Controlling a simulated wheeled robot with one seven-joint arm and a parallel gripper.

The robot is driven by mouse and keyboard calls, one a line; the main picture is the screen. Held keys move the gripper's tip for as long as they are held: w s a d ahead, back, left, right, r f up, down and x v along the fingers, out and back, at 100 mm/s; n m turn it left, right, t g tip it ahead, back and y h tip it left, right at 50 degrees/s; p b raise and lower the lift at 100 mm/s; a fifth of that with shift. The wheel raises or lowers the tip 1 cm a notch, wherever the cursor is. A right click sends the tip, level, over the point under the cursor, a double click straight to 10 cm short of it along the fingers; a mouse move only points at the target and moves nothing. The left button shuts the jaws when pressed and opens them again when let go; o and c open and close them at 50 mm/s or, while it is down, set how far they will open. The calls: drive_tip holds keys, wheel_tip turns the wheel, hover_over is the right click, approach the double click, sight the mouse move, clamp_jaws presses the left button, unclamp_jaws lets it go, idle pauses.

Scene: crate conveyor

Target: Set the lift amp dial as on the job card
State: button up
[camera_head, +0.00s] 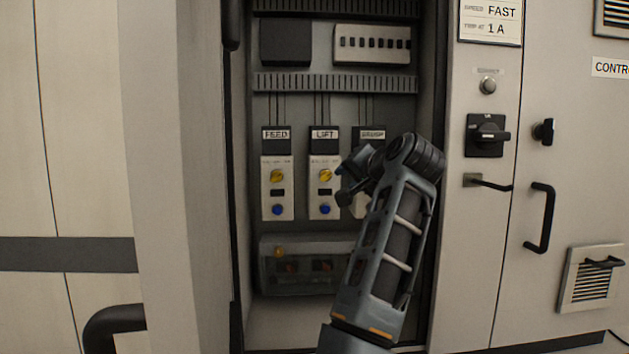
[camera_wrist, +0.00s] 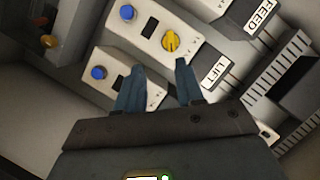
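The lift unit (camera_head: 325,203) is a white module under a black LIFT label, with a yellow dial (camera_head: 325,175), a small dark window and a blue button. In the wrist view the lift dial (camera_wrist: 171,41) lies just beyond my fingertips. My gripper (camera_head: 346,183) is open and empty, at the right side of the lift unit. Its two fingers (camera_wrist: 158,66) are apart, with nothing between them. The dial's scale marks are too small to read. A card (camera_head: 490,22) at the upper right reads FAST and "TRIP AT 1 A"; its top is cut off.
The feed unit (camera_head: 277,204) stands left of the lift unit. A third unit (camera_wrist: 97,92) on the right is mostly hidden by my arm in the head view. A clear-covered box (camera_head: 305,268) sits below. Cabinet walls border both sides; a rotary switch (camera_head: 487,135) is outside, right.

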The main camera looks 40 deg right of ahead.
sight(328, 175)
drive_tip(key=shift+w+a+r+p+x, duration=0.1)
drive_tip(key=shift+a+r+x, duration=0.1)
drive_tip(key=shift+x, duration=1.15)
drive_tip(key=shift+w+a+r+p+x, duration=0.15)
drive_tip(key=shift+r+x, duration=0.1)
drive_tip(key=shift+x, duration=1.1)
drive_tip(key=shift+w+a+r+p+x, duration=0.1)
drive_tip(key=shift+r+x, duration=0.1)
drive_tip(key=shift+x, duration=1.15)
drive_tip(key=shift+s, duration=0.1)
drive_tip(key=shift+c, duration=0.4)
clamp_jaws()
